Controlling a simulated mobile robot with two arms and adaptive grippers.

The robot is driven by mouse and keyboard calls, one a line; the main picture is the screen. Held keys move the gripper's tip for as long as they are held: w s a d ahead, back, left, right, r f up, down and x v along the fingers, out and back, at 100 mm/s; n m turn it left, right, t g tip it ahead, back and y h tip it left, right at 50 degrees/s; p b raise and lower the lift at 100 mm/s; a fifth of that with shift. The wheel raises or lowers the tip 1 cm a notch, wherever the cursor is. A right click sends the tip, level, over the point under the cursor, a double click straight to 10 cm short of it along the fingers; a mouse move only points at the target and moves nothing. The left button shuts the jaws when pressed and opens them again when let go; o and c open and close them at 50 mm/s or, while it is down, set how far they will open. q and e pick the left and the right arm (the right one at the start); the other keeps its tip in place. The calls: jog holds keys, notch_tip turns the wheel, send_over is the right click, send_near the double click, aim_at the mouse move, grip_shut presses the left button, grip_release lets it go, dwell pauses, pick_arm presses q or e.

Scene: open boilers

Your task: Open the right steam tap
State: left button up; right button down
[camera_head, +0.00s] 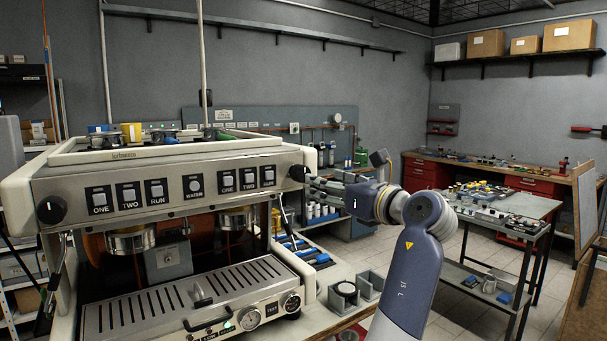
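The espresso machine (170,190) stands on the left with its front panel facing me. The right steam tap (298,173) is a black round knob at the right end of that panel. A matching left knob (51,210) sits at the other end. My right gripper (312,184) comes in from the right, with its fingertips at or very near the right knob. Contact and the gap between the fingers are too small to make out. My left gripper is not in view.
Below the panel are a slotted drip tray (190,300) and pressure gauges (249,317). A grey organizer box (345,292) stands on the counter to the right. Further back are a metal work table (535,207) and a bench with red drawers (425,172). Open floor lies between them.

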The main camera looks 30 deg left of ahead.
aim_at(304, 177)
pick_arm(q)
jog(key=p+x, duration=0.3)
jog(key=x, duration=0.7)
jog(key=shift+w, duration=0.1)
pick_arm(e)
jog(key=r, duration=0.1)
jog(key=a+r, duration=0.1)
jog(key=r, duration=0.1)
jog(key=shift+a+r, duration=0.2)
jog(key=shift+r, duration=0.05)
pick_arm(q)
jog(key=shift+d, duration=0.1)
pick_arm(e)
jog(key=shift+d, duration=0.1)
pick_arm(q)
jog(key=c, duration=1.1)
pick_arm(e)
jog(key=shift+d, duration=0.4)
